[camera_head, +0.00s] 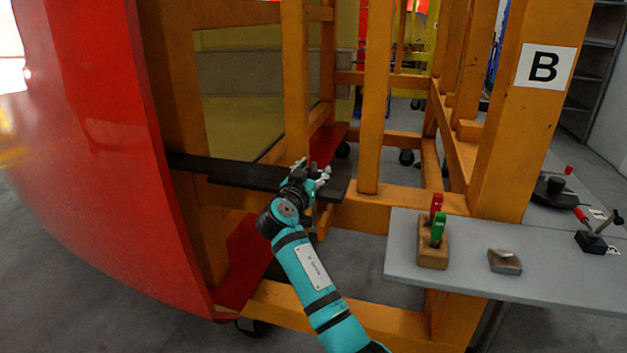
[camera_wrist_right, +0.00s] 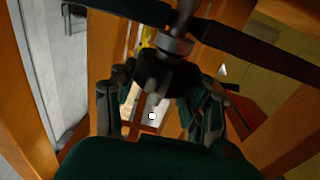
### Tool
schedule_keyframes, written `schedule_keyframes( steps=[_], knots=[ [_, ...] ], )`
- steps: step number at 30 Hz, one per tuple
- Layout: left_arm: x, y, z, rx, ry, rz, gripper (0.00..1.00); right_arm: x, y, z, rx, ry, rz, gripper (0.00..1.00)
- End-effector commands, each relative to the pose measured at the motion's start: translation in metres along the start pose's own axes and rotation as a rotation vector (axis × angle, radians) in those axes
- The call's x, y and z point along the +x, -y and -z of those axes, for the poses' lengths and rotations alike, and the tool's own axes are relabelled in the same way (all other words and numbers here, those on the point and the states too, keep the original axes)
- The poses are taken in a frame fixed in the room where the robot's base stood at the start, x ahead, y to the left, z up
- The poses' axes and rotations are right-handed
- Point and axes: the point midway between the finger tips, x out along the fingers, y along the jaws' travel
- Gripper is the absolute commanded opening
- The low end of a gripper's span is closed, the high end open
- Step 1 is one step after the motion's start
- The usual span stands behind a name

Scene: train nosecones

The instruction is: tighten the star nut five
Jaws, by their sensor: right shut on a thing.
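My right gripper (camera_head: 308,174) reaches up to the dark bar (camera_head: 250,175) that runs from the red nosecone shell (camera_head: 90,120) into the orange frame. In the right wrist view its fingers (camera_wrist_right: 160,90) are closed around a dark star nut (camera_wrist_right: 168,68). The nut sits on a grey metal shaft (camera_wrist_right: 183,20) beside the dark bar (camera_wrist_right: 270,55). In the head view the gripper mostly hides the nut. No number on the nut can be read. My left gripper is not in view.
Orange posts (camera_head: 378,100) stand close around my right gripper. A grey table (camera_head: 450,268) at the right holds a wooden block (camera_head: 433,255) with red and green handled pieces, a small block (camera_head: 505,262) and clamps (camera_head: 594,240). An orange post carries a B sign (camera_head: 544,66).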

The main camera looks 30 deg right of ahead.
Motion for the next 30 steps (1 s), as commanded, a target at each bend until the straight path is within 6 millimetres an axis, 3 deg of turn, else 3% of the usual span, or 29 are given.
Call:
schedule_keyframes(
  steps=[10,11,16,26,30],
  knots=[
    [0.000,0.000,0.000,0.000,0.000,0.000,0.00,0.000,0.000,0.001,-0.004,-0.003,-0.003,0.14],
    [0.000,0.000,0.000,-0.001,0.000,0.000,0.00,0.000,0.000,0.001,-0.003,-0.003,-0.003,0.48],
    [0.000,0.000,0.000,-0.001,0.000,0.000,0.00,0.000,0.000,0.001,-0.002,-0.003,-0.002,0.70],
    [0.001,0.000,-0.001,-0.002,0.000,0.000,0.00,-0.002,0.000,0.000,-0.001,-0.001,-0.001,0.72],
    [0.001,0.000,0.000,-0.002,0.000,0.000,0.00,-0.018,0.001,-0.001,-0.001,0.000,0.001,0.72]
  ],
)
